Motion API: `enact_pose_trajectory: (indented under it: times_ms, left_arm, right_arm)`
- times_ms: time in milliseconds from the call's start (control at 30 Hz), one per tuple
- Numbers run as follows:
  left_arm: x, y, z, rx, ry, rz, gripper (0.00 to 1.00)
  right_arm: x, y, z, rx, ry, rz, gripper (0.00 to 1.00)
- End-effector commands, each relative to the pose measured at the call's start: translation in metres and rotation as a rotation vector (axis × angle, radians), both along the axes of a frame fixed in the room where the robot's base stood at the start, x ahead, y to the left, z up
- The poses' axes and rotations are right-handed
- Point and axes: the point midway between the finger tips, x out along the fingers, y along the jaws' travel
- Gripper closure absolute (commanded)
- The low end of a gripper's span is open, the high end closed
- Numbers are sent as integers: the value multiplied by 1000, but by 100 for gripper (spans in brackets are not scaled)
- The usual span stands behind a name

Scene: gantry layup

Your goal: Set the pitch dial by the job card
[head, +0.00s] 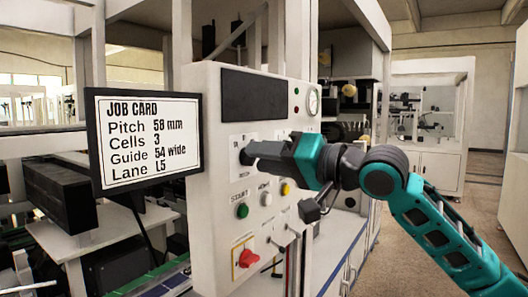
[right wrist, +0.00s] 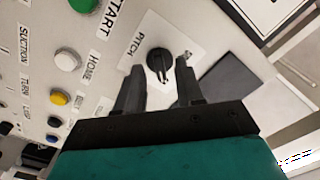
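The job card (head: 146,138) is a black-framed white sign at left in the head view; it reads Pitch 58 mm, Cells 3, Guide 54 wide, Lane L5. The pitch dial (right wrist: 158,64) is a black knob on a white plate marked PITCH in the right wrist view. My right gripper (right wrist: 160,62) is open, with one finger on each side of the dial and gaps showing; contact is not visible. In the head view its fingers (head: 250,151) point at the panel. My left gripper is not in view.
Open floor lies at right.

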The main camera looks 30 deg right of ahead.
Motion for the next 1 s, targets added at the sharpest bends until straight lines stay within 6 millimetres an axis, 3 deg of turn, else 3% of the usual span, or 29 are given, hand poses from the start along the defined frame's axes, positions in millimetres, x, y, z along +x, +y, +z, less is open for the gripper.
enact_pose_trajectory:
  times_ms: [433,800,1000]
  left_arm:
    - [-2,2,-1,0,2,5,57]
    - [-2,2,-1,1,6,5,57]
    - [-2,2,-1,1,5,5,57]
  right_arm:
    - [5,2,0,-1,1,0,64]
    - [5,3,0,-1,1,0,99]
    - [5,3,0,-1,1,0,100]
